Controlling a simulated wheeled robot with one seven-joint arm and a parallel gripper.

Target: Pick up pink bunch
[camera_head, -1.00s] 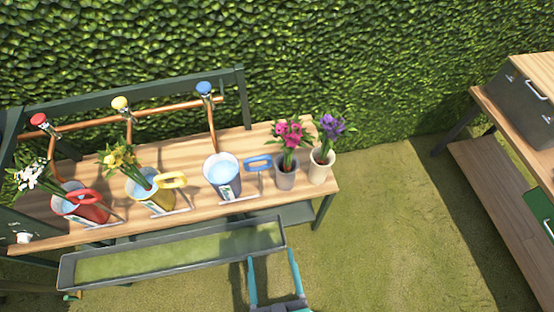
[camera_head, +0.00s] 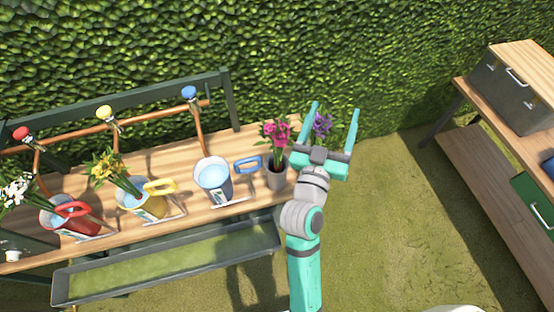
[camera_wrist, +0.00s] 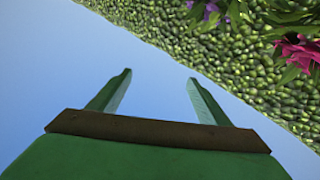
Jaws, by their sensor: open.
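The pink bunch (camera_head: 277,133) stands upright with green leaves in a grey pot (camera_head: 276,174) near the right end of the wooden bench. Part of it also shows in the wrist view at the upper right edge (camera_wrist: 302,52). My gripper (camera_head: 333,112) is open and empty, raised with its fingers pointing up, to the right of the pink bunch and apart from it. In the head view it overlaps the purple bunch (camera_head: 321,125), whose pot is hidden behind my arm. In the wrist view both fingers (camera_wrist: 158,84) are spread with nothing between them.
A water bucket with a blue handle (camera_head: 213,183) stands left of the grey pot. A trough (camera_head: 165,262) is in front. A shelf with a dark box (camera_head: 509,88) is at right.

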